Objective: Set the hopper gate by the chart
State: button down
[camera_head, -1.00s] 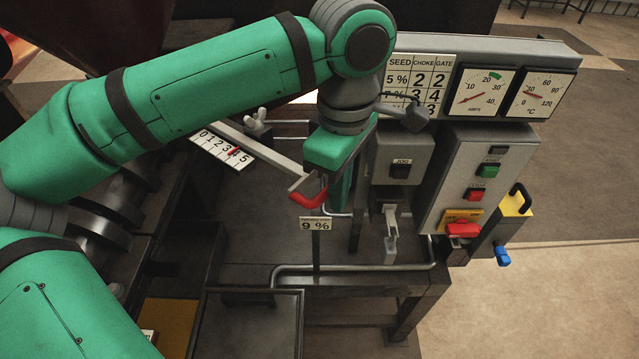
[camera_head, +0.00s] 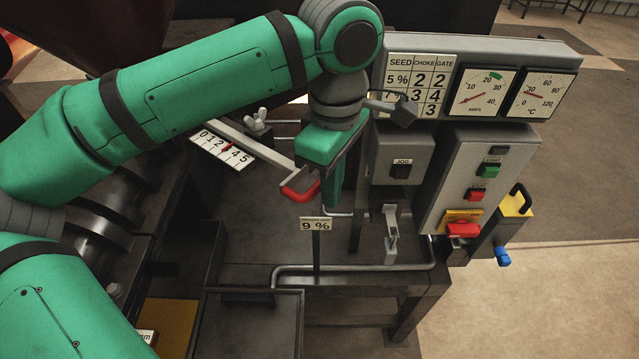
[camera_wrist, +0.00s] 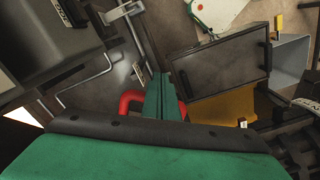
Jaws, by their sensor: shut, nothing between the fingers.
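The hopper gate's red handle (camera_head: 301,192) is on the end of a grey bar, beside my gripper (camera_head: 335,195). In the wrist view my gripper (camera_wrist: 161,80) is shut, with the red handle (camera_wrist: 130,101) showing on both sides of the fingers; contact is unclear. The white gate scale (camera_head: 222,147) runs 0 to 5, and its red pointer (camera_head: 228,147) covers about 3. The chart (camera_head: 420,84) lists seed, choke and gate; my arm hides part of its lower rows. Its bottom gate figure reads 3. A small card (camera_head: 316,224) reads 9 %.
The JOG box (camera_head: 400,157) stands close right of my gripper. Beyond it are the button panel (camera_head: 482,178) with a red switch and two dials (camera_head: 484,92). A wing nut (camera_head: 257,121) sits behind the bar. A bent pipe (camera_head: 350,268) and dark tray (camera_head: 250,292) lie below.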

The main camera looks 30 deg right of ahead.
notch_tip(320, 180, up, 9)
jog(key=s, duration=0.2)
jog(key=shift+d, duration=0.4)
dwell(1.1)
dwell(0.3)
